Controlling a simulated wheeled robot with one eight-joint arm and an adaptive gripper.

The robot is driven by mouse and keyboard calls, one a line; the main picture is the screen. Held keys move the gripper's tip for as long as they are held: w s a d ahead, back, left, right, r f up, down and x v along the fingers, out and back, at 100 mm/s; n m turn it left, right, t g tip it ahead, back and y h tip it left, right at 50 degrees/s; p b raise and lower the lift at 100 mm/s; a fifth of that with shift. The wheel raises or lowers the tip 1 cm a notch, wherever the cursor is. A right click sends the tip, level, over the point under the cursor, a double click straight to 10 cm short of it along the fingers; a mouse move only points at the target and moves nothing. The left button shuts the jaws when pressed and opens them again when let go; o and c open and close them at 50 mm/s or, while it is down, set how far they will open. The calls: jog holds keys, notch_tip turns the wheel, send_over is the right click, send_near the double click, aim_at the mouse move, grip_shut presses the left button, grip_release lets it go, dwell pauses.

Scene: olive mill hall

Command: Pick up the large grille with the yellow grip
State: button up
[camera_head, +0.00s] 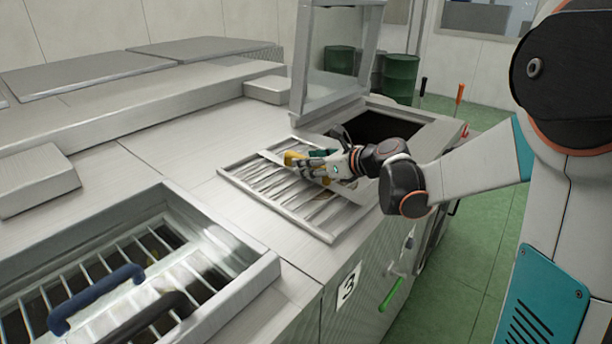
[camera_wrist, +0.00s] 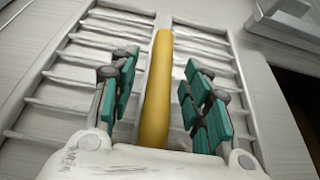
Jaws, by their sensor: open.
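The large grille (camera_head: 247,186) is a pale metal frame with slats, lying flat on the machine top. Its yellow grip (camera_head: 293,157) is mostly hidden by my gripper in the head view. In the wrist view the yellow grip (camera_wrist: 157,85) runs lengthwise over the middle of the grille (camera_wrist: 60,97). My gripper (camera_wrist: 160,95) is open, with its teal-padded fingers on either side of the yellow grip and gaps visible between. In the head view my gripper (camera_head: 318,165) is low over the grille.
An open hatch (camera_head: 385,133) with a raised clear lid (camera_head: 335,65) lies behind the grille. At front left, a framed opening holds a barred grate with a blue handle (camera_head: 95,298) and a dark handle (camera_head: 150,315). Green barrels (camera_head: 401,76) stand beyond.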

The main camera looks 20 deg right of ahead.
grip_shut()
dwell(0.4)
